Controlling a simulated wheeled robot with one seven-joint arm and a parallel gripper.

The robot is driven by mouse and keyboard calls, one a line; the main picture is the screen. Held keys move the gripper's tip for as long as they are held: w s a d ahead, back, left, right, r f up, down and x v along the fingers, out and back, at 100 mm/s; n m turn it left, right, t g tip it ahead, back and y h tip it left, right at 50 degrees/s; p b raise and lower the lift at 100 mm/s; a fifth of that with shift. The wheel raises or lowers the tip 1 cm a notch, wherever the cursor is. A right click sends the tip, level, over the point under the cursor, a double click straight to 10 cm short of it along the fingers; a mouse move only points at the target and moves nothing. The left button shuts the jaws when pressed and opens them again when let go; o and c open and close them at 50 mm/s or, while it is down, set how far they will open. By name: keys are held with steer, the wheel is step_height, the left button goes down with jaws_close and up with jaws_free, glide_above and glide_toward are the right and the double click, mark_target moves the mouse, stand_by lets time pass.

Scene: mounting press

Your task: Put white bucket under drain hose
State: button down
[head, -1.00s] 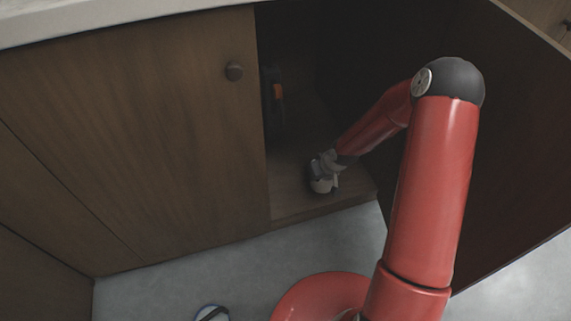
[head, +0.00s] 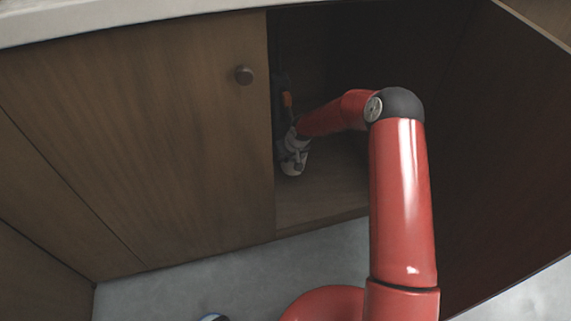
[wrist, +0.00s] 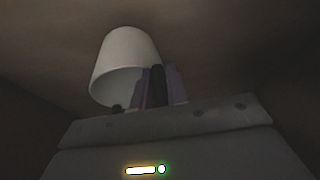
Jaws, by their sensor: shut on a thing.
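The white bucket (head: 293,169) is inside the open cabinet, near the edge of the closed left door. My gripper (head: 297,149) is shut on the bucket's side. In the wrist view the pale bucket (wrist: 127,60) fills the upper left, and my gripper's fingers (wrist: 160,72) meet its wall near the rim. I cannot tell whether the bucket touches the cabinet floor. No drain hose can be made out clearly. A dark upright object with an orange patch (head: 287,99) stands just behind the bucket, partly hidden by the door.
The closed wooden door (head: 140,150) with a round knob (head: 244,75) bounds the opening on the left. The open door (head: 495,150) stands on the right. The bare cabinet floor (head: 325,195) is clear right of the bucket. The cabinet's interior is dark.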

mark_target(287, 166)
step_height(287, 166, down, 4)
steer(key=shift+r+b, duration=0.2)
steer(key=shift+b, duration=0.15)
steer(key=shift+r, duration=0.1)
steer(key=c, duration=1.4)
jaws_free()
